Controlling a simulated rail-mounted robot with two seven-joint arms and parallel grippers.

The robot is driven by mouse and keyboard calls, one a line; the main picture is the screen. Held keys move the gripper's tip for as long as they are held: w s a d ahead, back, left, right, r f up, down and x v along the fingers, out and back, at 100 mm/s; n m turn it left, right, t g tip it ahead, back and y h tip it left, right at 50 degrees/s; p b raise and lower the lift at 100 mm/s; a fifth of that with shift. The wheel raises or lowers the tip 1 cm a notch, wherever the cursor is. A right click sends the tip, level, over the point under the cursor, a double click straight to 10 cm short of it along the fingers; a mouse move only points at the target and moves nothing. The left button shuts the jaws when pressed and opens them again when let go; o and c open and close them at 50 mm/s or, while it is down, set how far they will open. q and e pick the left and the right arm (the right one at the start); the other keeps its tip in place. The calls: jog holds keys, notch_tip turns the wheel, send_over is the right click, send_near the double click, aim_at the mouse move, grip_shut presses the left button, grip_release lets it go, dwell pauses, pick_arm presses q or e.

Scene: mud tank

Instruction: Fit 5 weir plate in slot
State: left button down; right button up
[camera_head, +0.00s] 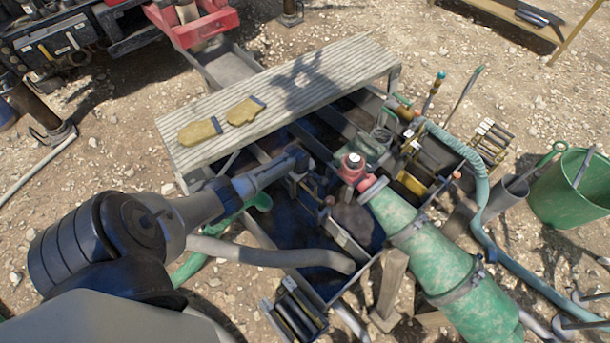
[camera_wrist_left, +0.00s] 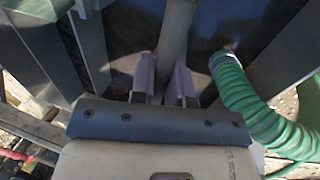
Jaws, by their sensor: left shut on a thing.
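My left gripper (camera_head: 297,178) reaches in from the left over the open mud tank (camera_head: 370,258), low between its walls. In the left wrist view its two pale fingers (camera_wrist_left: 165,86) are close together, shut on what seems to be a weir plate; it is mostly hidden and its number cannot be read. Several dark plates stand in a rack (camera_head: 296,308) at the front of the tank. More light-edged plates stand in another rack (camera_head: 490,143) at the right. The slot near the gripper is not clear to see. My right gripper is not in view.
A ribbed walkway (camera_head: 320,75) with yellow gloves (camera_head: 200,132) covers the tank's back. A red-topped fitting (camera_head: 352,168) and a big green pipe (camera_head: 430,245) are right of the gripper. A grey hose (camera_head: 270,257) crosses in front. A green hose (camera_wrist_left: 245,100) lies close by.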

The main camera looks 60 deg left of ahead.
pick_arm(q)
jog(key=shift+f+b, duration=0.35)
jog(key=shift+f, duration=0.25)
dwell(0.3)
jog(key=c, duration=1)
grip_release()
jog(key=shift+r, duration=0.1)
jog(key=shift+s+r+p, duration=0.1)
jog(key=shift+r+p, duration=0.2)
jog(key=shift+p, duration=0.05)
jog(key=p+v, duration=0.7)
jog(key=v, duration=0.6)
